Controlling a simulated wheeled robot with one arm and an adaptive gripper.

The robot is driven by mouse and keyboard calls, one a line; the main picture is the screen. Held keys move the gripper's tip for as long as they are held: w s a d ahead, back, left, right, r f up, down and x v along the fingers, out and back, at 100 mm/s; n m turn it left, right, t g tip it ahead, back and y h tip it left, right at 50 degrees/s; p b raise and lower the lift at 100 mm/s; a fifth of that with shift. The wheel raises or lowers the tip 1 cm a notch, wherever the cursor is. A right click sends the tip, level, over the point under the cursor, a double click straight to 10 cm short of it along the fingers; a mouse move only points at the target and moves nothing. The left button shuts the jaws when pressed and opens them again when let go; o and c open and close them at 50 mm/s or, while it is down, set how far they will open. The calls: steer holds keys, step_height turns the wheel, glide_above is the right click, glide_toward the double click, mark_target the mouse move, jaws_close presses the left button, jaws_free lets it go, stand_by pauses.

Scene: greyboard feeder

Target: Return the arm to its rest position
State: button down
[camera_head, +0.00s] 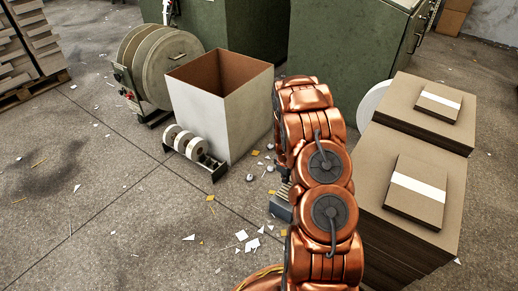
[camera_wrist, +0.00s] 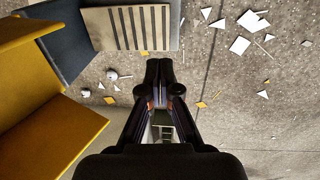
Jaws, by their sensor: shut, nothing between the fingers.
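My copper-coloured arm (camera_head: 322,180) stands folded in the middle of the head view, its links stacked one above another. My gripper (camera_wrist: 160,66) points down over the floor in the wrist view. Its two dark fingers are together at the tips, with nothing between them. I cannot make out the gripper in the head view, where the arm links hide what lies behind them.
An open white box (camera_head: 224,120) stands left of my arm, beside large reels (camera_head: 165,68) and small rolls (camera_head: 184,143). Stacks of greyboard (camera_head: 415,215) stand close on the right. Green cabinets (camera_head: 345,45) are behind. Paper scraps (camera_head: 241,235) litter the otherwise open floor at front left.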

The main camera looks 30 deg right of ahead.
steer(key=s+a+r+m+p, duration=0.15)
steer(key=a+r+p, duration=0.4)
steer(key=r, duration=0.85)
steer(key=s+a+r+p, duration=0.3)
steer(key=a+r+p, duration=0.25)
steer(key=r, duration=0.75)
steer(key=s+a+r+m+p, duration=0.1)
steer(key=s+a+r+p, duration=0.35)
steer(key=r, duration=0.95)
steer(key=s+a+r+p, duration=0.5)
steer(key=s+r+p, duration=0.1)
steer(key=r, duration=0.4)
steer(key=s+a+r+m+g+p, duration=0.1)
steer(key=s+a+r+p, duration=0.4)
steer(key=s+r+p, duration=0.2)
steer(key=s+a+r+g+y+p, duration=0.1)
steer(key=s+a+r+p, duration=0.5)
steer(key=s+r, duration=0.4)
step_height(320, 180, up, 3)
steer(key=shift+f+m+p, duration=0.1)
steer(key=shift+m+p, duration=0.25)
steer(key=shift+p, duration=0.2)
